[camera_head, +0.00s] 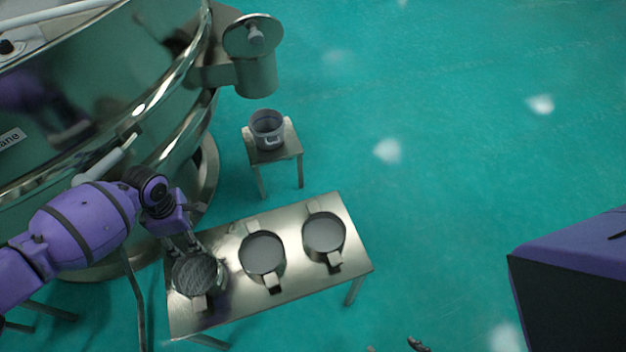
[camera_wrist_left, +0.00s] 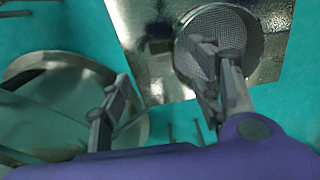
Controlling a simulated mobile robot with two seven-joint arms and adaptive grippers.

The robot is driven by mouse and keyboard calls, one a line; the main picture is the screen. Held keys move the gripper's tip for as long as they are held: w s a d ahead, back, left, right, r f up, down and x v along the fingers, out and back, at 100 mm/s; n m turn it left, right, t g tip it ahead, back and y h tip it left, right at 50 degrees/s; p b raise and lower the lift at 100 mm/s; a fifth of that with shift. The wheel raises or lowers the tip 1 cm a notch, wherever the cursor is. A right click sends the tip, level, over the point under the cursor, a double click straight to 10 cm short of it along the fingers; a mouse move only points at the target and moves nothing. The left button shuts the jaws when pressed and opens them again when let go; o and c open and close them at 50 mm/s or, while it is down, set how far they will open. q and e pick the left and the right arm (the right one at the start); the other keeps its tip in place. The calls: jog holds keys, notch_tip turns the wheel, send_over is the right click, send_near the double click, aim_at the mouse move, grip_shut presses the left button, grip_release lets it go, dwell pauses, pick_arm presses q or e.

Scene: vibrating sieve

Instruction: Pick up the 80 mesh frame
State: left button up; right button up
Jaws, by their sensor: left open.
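Three round metal mesh frames with tab handles sit on a steel table (camera_head: 217,238): a left frame (camera_head: 197,280) with visibly coarse mesh, a middle frame (camera_head: 263,256), and a right frame (camera_head: 323,234). The latter two look finer. No mesh number is readable, so I cannot tell which is the 80. My left gripper (camera_head: 188,246) is open and empty at the left frame's far edge. In the left wrist view its fingers (camera_wrist_left: 160,95) are spread, and one overlaps the coarse-mesh frame (camera_wrist_left: 235,38); contact is unclear. Dark tips at the head view's bottom edge may be my right gripper (camera_head: 400,346).
A large shiny sieve machine (camera_head: 100,70) fills the upper left, with an outlet spout (camera_head: 255,75). A grey pot (camera_head: 267,130) stands on a small stool (camera_head: 287,150) below it.

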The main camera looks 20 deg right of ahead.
pick_arm(q)
jog(key=f, duration=0.2)
jog(key=f+b, duration=0.1)
jog(key=f, duration=0.2)
jog(key=shift+s+a+f, duration=0.1)
jog(key=shift+a+f, duration=0.15)
jog(key=shift+f, duration=0.1)
jog(key=c, duration=1.2)
jog(key=shift+r, duration=0.2)
